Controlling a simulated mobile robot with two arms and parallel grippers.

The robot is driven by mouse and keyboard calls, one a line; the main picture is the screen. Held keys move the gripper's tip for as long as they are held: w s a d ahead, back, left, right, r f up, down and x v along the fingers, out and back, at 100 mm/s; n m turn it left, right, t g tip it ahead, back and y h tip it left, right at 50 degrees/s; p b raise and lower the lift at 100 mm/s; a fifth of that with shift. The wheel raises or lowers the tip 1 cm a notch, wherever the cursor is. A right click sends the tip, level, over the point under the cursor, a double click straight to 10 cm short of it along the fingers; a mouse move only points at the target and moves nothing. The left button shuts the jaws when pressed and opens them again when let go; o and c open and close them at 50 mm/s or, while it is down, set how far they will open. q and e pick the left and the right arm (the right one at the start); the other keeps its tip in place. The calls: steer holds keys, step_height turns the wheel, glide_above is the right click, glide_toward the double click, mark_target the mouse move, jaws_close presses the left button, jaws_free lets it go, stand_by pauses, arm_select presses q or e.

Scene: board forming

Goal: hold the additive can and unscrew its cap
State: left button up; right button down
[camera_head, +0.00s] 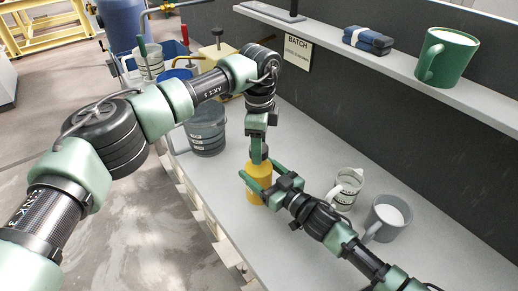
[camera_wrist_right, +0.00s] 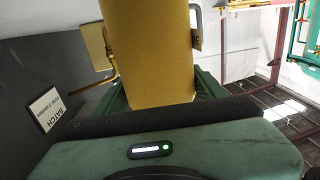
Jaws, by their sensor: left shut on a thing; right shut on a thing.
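The yellow additive can (camera_head: 255,196) stands upright on the grey bench in the head view. My right gripper (camera_head: 256,182) comes in from the lower right and is shut on the can's body. The yellow body also fills the upper middle of the right wrist view (camera_wrist_right: 148,50), between the green fingers. My left gripper (camera_head: 258,155) points down from above and is shut on the cap at the can's top. The cap is mostly hidden by the fingers, so I cannot tell how far it is turned.
A grey bucket (camera_head: 207,132) stands left of the can. A marked clear jug (camera_head: 345,190) and a grey mug (camera_head: 386,214) stand to the right, near my right arm. A shelf (camera_head: 400,72) above holds a green mug (camera_head: 456,58) and a dark blue case (camera_head: 368,41).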

arm_select(q)
steer(key=shift+r, duration=0.15)
steer(key=shift+r, duration=1.95)
arm_select(e)
steer(key=shift+c, duration=0.4)
jaws_free()
